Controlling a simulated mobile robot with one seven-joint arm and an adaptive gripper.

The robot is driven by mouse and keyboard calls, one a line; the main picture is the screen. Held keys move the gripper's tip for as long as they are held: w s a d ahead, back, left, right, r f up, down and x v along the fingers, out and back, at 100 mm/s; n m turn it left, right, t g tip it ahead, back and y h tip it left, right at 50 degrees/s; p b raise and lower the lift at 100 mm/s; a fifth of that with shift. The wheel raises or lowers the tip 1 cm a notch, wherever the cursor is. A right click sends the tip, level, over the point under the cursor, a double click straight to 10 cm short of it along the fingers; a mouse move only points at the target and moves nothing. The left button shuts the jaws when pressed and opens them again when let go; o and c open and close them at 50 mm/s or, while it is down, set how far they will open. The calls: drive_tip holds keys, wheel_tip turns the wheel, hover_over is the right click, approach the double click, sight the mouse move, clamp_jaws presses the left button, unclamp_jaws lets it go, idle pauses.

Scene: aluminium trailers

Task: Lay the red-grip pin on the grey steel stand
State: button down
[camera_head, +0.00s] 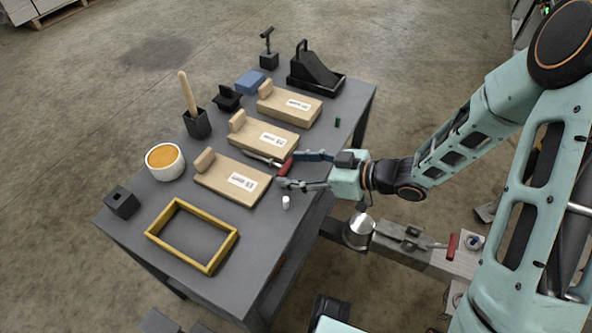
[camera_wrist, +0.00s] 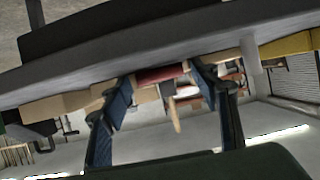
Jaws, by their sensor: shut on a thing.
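The red-grip pin (camera_head: 286,167) has a red handle and a thin metal shaft pointing left. My gripper (camera_head: 287,172) is shut across the red handle, which also shows between the fingers in the wrist view (camera_wrist: 161,75). The pin is over the right side of the grey table-like stand (camera_head: 262,210), near the ends of two wooden boards. I cannot tell whether the pin touches the stand or a board. The stand has a flat dark grey top and legs. It appears tilted in the wrist view (camera_wrist: 60,80).
Labelled wooden boards (camera_head: 231,178), a yellow frame (camera_head: 209,268), a white tub (camera_head: 165,173) and a small white cylinder (camera_head: 285,202) stand on top. A black wedge holder (camera_head: 318,72) is at the back. A metal bar (camera_head: 405,249) with another red handle (camera_head: 453,246) lies right.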

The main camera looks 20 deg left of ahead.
drive_tip(key=c, duration=0.7)
unclamp_jaws()
drive_tip(key=shift+f, duration=0.1)
drive_tip(key=shift+c, duration=0.2)
drive_tip(key=shift+d+r, duration=0.15)
drive_tip(key=shift+r, duration=0.15)
drive_tip(key=p+v, duration=0.4)
drive_tip(key=v, duration=0.7)
drive_tip(key=shift+d, duration=0.35)
